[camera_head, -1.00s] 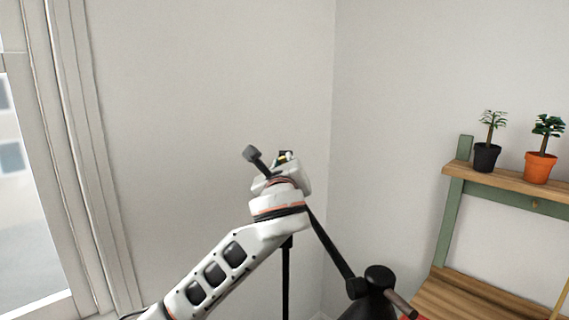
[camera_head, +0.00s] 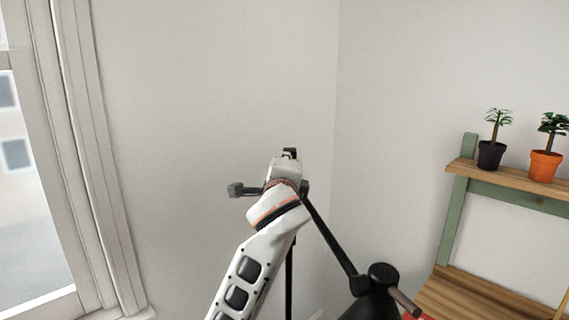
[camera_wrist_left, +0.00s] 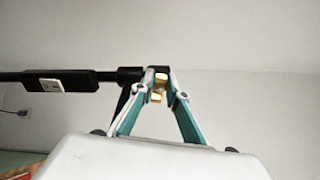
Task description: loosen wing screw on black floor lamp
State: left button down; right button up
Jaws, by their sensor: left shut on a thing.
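The black floor lamp shows in the head view as a thin upright pole (camera_head: 289,285) and a slanting arm (camera_head: 330,238) running down to the right to a dark head (camera_head: 382,276). In the left wrist view a black lamp bar (camera_wrist_left: 75,79) comes in from the left to a joint at the centre. A brass wing screw (camera_wrist_left: 157,96) sits at that joint. My left gripper (camera_wrist_left: 159,84), with teal-sided fingers, is shut on the wing screw. In the head view my left wrist (camera_head: 283,170) hides the screw and most of the fingers. My right gripper is not in view.
A wooden shelf unit (camera_head: 510,174) with green posts stands at the right, bearing a black-potted plant (camera_head: 491,154) and an orange-potted plant (camera_head: 545,165). A window (camera_head: 30,200) is at the left. Bare wall lies behind the lamp.

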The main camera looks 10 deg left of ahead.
pick_arm(q)
jog(key=shift+f+n, duration=0.15)
jog(key=shift+n, duration=0.95)
jog(key=c, duration=2)
grip_release()
